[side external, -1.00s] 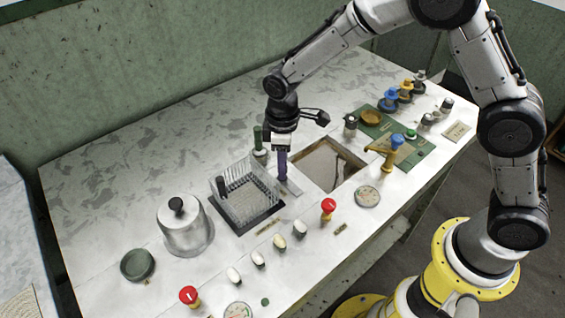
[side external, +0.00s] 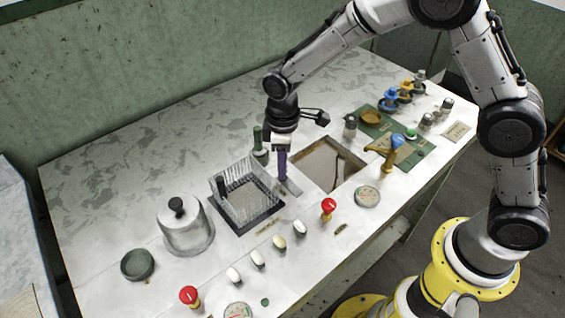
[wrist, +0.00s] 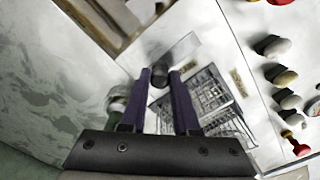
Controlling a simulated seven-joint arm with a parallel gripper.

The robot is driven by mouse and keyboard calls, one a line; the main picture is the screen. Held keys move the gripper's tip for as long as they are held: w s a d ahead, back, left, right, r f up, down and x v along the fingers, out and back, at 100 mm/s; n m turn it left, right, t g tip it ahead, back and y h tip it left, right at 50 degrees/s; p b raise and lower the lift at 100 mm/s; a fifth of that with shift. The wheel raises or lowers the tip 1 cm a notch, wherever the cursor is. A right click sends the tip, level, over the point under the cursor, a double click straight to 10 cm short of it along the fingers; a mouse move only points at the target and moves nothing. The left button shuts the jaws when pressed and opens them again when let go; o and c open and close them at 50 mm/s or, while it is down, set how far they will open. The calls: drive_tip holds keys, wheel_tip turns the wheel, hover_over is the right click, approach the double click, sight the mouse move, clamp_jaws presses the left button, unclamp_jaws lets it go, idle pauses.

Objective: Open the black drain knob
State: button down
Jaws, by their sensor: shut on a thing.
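My gripper (side external: 283,176) points down between the clear-walled rack and the sunken basin (side external: 354,158). In the wrist view, its two purple fingers (wrist: 161,84) are shut on a small black knob (wrist: 160,76), one finger on each side. The knob sits on a pale plate beside the basin.
The clear rack (side external: 232,182) stands just left of my gripper. A green-handled tool (side external: 258,138) stands close behind. Red knobs (side external: 328,205) and several white knobs line the front. A metal pot (side external: 187,235) stands left.

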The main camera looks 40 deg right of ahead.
sight(291, 186)
drive_tip(key=shift+r, duration=0.1)
drive_tip(key=shift+s, duration=1.55)
drive_tip(key=c, duration=0.7)
unclamp_jaws()
wheel_tip(291, 186, up, 14)
drive_tip(key=shift+f, duration=0.1)
drive_tip(key=shift+d, duration=0.1)
